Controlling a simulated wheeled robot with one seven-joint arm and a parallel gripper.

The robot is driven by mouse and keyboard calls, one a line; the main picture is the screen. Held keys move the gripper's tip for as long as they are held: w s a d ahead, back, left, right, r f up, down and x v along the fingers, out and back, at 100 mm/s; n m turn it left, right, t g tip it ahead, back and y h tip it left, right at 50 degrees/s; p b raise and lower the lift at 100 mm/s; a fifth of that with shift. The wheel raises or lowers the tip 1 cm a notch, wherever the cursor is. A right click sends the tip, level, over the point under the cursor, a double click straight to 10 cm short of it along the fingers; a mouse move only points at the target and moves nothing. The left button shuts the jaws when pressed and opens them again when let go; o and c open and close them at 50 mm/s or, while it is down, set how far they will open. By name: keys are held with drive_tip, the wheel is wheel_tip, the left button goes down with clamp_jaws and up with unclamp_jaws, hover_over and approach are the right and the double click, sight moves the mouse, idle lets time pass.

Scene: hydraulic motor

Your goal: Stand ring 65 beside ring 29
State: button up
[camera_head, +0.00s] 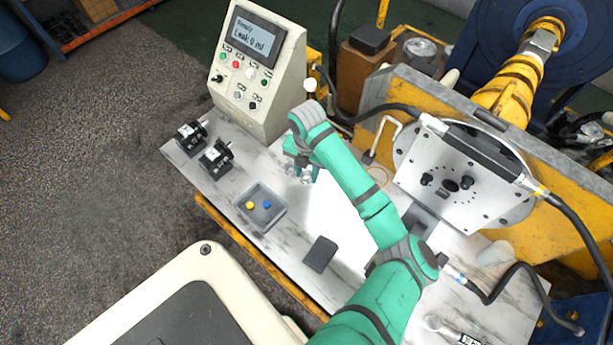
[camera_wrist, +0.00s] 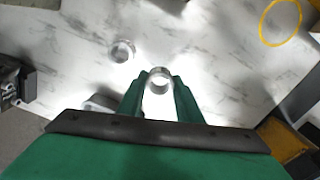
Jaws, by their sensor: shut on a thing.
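My gripper (camera_wrist: 159,88) is shut on a metallic ring (camera_wrist: 160,77), which sits between the two green fingertips in the wrist view. A second metallic ring (camera_wrist: 122,51) stands apart on the white marbled table, up and left of the held one. No numbers are readable, so I cannot tell by marking which is ring 65 and which is ring 29. I cannot tell whether the held ring touches the table. In the head view my gripper (camera_head: 303,168) is low over the table, in front of the control box, and the rings there are small and partly hidden.
The control box (camera_head: 258,70) stands behind my gripper. A grey tray (camera_head: 277,216) with yellow and blue pieces, two black valves (camera_head: 215,158) and a dark block (camera_head: 320,254) are on the table (camera_head: 180,163). A thin yellow circle (camera_wrist: 262,30) lies right. The motor plate (camera_head: 430,200) stands right.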

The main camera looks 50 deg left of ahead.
drive_tip(key=shift+w+a+f, duration=0.15)
drive_tip(key=shift+a+f, duration=0.2)
drive_tip(key=shift+f, duration=1.5)
drive_tip(key=shift+f, duration=0.15)
drive_tip(key=o, duration=1.2)
